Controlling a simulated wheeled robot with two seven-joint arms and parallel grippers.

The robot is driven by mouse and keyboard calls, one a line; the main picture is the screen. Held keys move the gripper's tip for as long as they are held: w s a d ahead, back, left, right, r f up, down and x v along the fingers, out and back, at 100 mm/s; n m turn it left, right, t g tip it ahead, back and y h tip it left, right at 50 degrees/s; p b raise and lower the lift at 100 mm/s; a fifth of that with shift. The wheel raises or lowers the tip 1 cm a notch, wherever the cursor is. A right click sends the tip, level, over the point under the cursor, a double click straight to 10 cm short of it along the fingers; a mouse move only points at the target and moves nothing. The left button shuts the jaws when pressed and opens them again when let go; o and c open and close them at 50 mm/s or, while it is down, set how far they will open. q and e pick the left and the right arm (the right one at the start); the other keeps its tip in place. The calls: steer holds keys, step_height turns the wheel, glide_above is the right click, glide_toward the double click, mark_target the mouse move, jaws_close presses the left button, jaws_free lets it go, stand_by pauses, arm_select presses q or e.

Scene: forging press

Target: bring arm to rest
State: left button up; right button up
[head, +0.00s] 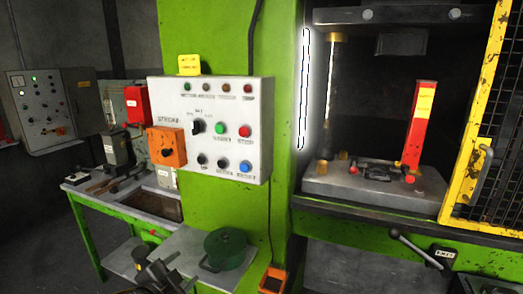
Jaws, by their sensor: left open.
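My left gripper (158,270) is at the bottom edge, left of centre, low in front of the green workbench. Its dark fingers are apart, nothing shows between them, and the rest of the arm is mostly out of frame. It is left of and below a dark green lidded pot (226,248), apart from it as far as I can tell. My right gripper is not in view.
The green press has a control panel (212,128) with an orange box (166,147). A red block (418,125) stands on the press bed (375,187), beside the open yellow mesh guard (470,150). A lever (415,249) juts out below. The green workbench (88,232) is at left.

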arm_select(q)
steer(key=s+a+f+n+g+y, duration=0.15)
steer(key=s+f+n+g, duration=0.35)
steer(key=s+f, duration=0.85)
steer(key=s+a+f+n+g+y, duration=0.1)
steer(key=s+a+f+n+g, duration=0.3)
steer(key=s+f, duration=0.95)
steer(key=s+f+g, duration=0.1)
steer(key=s+f, duration=0.1)
steer(key=f, duration=0.9)
steer(key=s+f+g, duration=0.1)
steer(key=s+f, duration=0.1)
steer(key=f, duration=0.8)
steer(key=s+a+f+g, duration=0.1)
steer(key=s+a+f, duration=0.1)
steer(key=s+f, duration=1.4)
steer(key=shift+s+f, duration=0.4)
